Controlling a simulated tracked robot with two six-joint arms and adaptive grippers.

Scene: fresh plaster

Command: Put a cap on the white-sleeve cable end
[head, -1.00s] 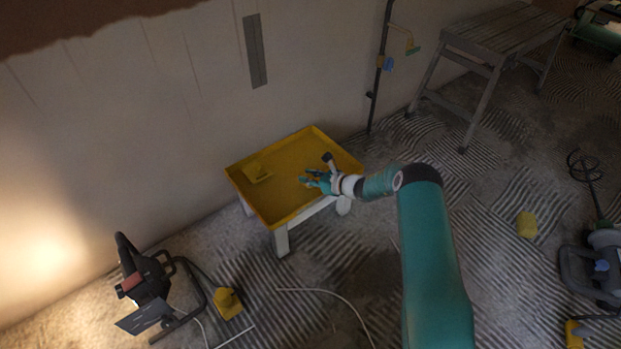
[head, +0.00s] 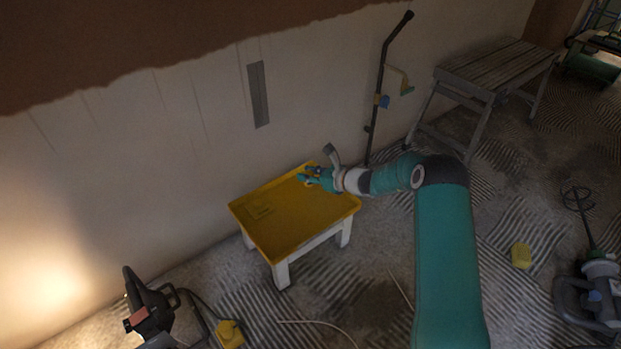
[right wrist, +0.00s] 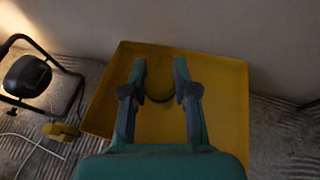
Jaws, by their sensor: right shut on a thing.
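My right gripper (head: 308,178) is over the back of the yellow tray top (head: 290,235) of a low white-legged stand. In the right wrist view, its fingers (right wrist: 160,84) are closed around a small rounded yellow cap (right wrist: 158,90) with a dark lower edge; the cap blends with the yellow tray behind it. A faint yellow shape (head: 262,211) lies at the left of the tray. A pale cable (head: 320,322) curves on the floor in front of the stand. I cannot make out a white-sleeve cable end. My left gripper is not in view.
A work lamp (head: 150,308) and a yellow block (head: 229,334) stand at lower left. A grey strip (head: 258,95) is on the wall, and a dark pole (head: 381,90) leans there. A wooden trestle (head: 490,75) and a mixer (head: 598,290) stand right. The ribbed floor right of my arm is mostly open.

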